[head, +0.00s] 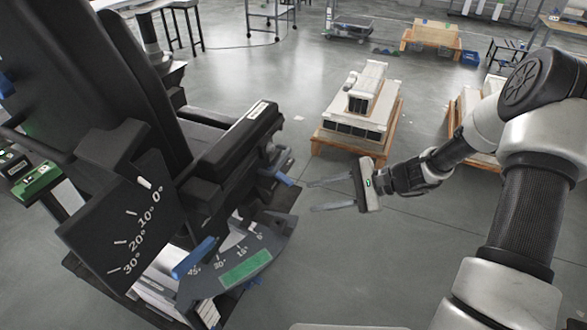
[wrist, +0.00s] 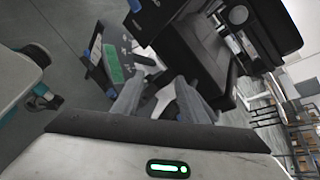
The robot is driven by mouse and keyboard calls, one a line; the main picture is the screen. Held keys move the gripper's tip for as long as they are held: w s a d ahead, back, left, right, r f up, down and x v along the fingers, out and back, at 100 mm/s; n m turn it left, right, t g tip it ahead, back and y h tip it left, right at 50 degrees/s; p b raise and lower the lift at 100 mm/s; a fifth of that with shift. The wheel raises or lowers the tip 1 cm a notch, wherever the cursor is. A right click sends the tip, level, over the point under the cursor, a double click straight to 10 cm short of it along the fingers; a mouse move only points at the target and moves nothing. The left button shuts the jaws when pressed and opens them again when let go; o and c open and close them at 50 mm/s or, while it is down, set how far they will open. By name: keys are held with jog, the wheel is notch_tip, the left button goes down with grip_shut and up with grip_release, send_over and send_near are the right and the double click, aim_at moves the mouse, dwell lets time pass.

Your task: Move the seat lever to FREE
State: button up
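The black seat (head: 240,140) stands at the left in the head view, with a blue-handled lever (head: 277,176) low on its near right side. A second blue handle (head: 193,258) lies over a grey angle dial (head: 225,263) with a green patch. I cannot read FREE, and cannot tell which blue handle is the seat lever. My gripper (head: 312,195) is open and empty, fingers pointing left, just right of the first lever and apart from it. In the wrist view its fingers (wrist: 158,88) are spread, with the dial (wrist: 114,66) beyond them to the left.
A second angle plate (head: 125,235) hangs at the seat's left. A wooden pallet (head: 355,150) with stacked boxes stands behind my gripper. A green box (head: 38,182) is at the far left. The floor right of the dial is clear.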

jog(key=w+d+f+m+t+y, duration=0.2)
jog(key=w+f+m+t, duration=0.4)
jog(key=f+m, duration=0.3)
jog(key=m+t+h, duration=0.2)
jog(key=m+t, duration=0.3)
send_near(291, 184)
jog(key=shift+y, duration=0.3)
jog(key=b+x, duration=0.1)
jog(key=x, duration=0.4)
jog(key=b+x, duration=0.1)
jog(key=x, duration=0.4)
jog(key=shift+w+d+f, duration=0.1)
jog(key=shift+w+f, duration=0.05)
jog(key=shift+f, duration=0.1)
grip_shut()
